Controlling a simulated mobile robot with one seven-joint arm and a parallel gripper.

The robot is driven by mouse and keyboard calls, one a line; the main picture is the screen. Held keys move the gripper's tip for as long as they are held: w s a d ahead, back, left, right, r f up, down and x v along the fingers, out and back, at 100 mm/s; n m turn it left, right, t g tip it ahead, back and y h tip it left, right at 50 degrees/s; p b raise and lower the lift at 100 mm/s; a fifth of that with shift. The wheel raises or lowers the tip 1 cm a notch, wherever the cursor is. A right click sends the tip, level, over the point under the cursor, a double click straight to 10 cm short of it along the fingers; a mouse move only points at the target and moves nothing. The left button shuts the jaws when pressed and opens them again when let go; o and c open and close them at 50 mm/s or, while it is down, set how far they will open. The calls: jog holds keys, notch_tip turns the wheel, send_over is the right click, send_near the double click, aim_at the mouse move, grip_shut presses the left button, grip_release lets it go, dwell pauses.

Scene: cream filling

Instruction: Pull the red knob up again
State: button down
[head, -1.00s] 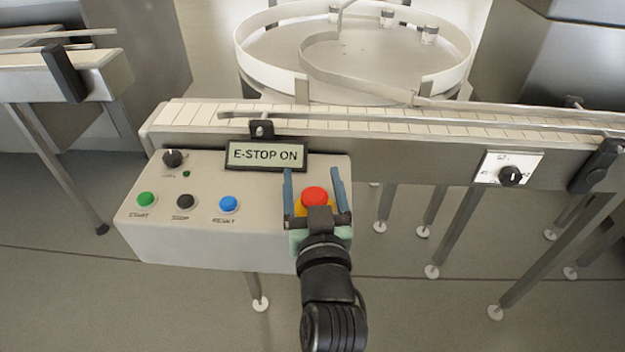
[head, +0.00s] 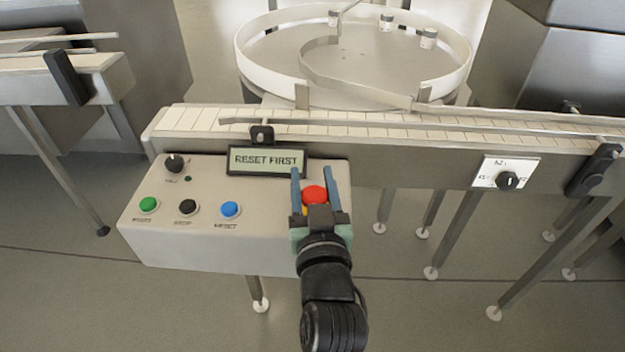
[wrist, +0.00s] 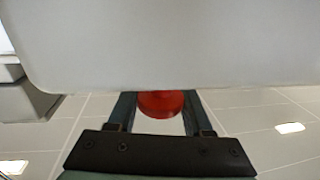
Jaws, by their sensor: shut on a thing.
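The red knob (head: 314,193) is on the right part of the grey control box, with a bit of yellow showing under it. My gripper (head: 313,182) comes from the front, its two blue fingers on either side of the knob and shut on it. In the wrist view the red knob (wrist: 161,103) sits between the two fingers, partly hidden by a pale surface above. The display (head: 266,160) on the box reads "RESET FIRST".
The box (head: 190,250) also carries a green button (head: 149,204), a black button (head: 187,207), a blue button (head: 230,209) and a black dial (head: 174,163). A conveyor (head: 400,135) runs behind it, with a round table (head: 270,75) beyond.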

jog(key=shift+r, duration=0.35)
jog(key=shift+c, duration=2.2)
grip_release()
jog(key=shift+o, duration=0.7)
jog(key=shift+f, duration=0.1)
jog(key=s+d, duration=0.1)
jog(key=s, duration=1.2)
jog(key=shift+d+b, duration=0.2)
jog(key=shift+b, duration=0.2)
jog(key=shift+w, duration=0.1)
